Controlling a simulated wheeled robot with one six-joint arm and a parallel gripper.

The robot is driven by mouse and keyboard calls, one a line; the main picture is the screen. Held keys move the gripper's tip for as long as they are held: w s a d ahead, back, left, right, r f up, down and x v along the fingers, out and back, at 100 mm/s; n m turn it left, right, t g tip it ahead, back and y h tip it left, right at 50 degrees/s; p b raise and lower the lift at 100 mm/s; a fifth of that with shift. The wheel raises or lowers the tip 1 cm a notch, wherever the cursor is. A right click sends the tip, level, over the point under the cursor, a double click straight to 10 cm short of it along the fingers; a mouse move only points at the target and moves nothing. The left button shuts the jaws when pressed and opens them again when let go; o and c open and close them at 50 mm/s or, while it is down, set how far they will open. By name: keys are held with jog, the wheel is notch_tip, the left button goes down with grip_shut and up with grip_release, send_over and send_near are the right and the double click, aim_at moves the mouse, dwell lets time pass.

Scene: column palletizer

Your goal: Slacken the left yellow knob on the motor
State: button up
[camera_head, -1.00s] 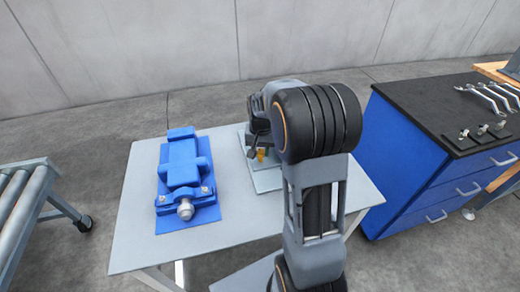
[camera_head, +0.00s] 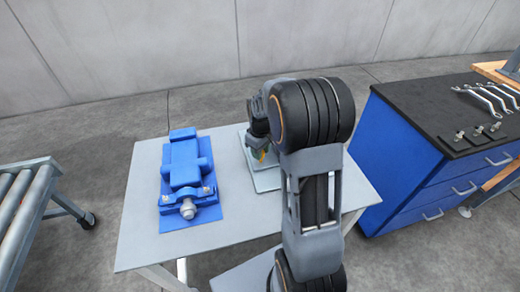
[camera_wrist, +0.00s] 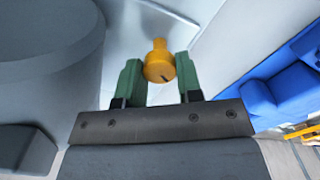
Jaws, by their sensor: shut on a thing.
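A yellow knob (camera_wrist: 158,62) shows in the wrist view between the green fingers of my gripper (camera_wrist: 158,76). The gripper is shut on it, one finger on each side. A dark slot or mark shows on the knob's near end. A large grey rounded body (camera_wrist: 45,50) fills the left of the wrist view; I cannot tell if it is the motor. In the head view my gripper (camera_head: 260,154) is low over a light grey plate (camera_head: 266,182) on the table, largely hidden behind my arm. Only a bit of yellow shows there.
A blue machine with a protruding shaft (camera_head: 184,175) stands on the grey table (camera_head: 140,235), left of my gripper. A roller conveyor (camera_head: 22,215) is at the far left. A blue cabinet (camera_head: 400,165) with wrenches on its dark top stands at the right.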

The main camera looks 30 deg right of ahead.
jog(key=n, duration=0.5)
jog(key=shift+p, duration=0.35)
jog(key=shift+n, duration=0.3)
jog(key=o, duration=0.9)
jog(key=shift+o, duration=0.2)
notch_tip(320, 180, up, 14)
jog(key=p, duration=0.1)
dwell(0.5)
